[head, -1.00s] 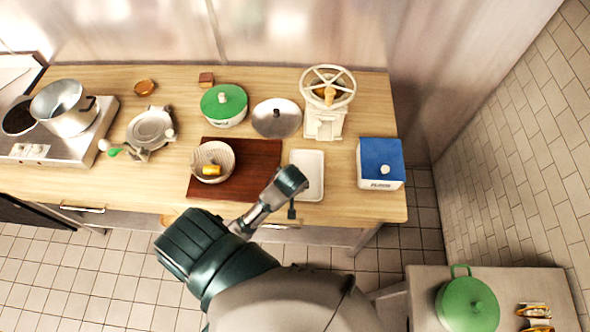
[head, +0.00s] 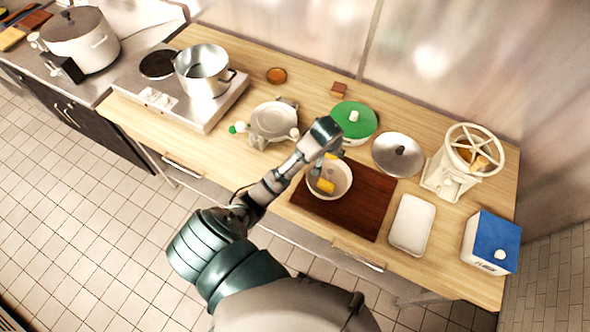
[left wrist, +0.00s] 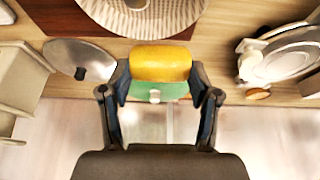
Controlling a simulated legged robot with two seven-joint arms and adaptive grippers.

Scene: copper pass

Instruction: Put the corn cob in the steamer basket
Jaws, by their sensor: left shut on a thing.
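The steamer basket (head: 345,183), a pale round ribbed bowl, sits on the dark brown board in the head view. Its edge also shows at the top of the left wrist view (left wrist: 185,18). My left gripper (head: 328,162) is above the basket's far side, near the green-lidded pot. In the left wrist view its two fingers (left wrist: 158,80) are shut on a yellow corn cob (left wrist: 160,62). My right gripper is not in view.
The green-lidded pot (head: 354,121) and a silver lid (head: 397,155) stand behind the dark board (head: 355,210). A white tray (head: 411,224), a blue-topped box (head: 491,243) and a hand-wheel mill (head: 463,163) are to the right. A scale-like stand (head: 273,120) and a hob with a pot (head: 203,70) are left.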

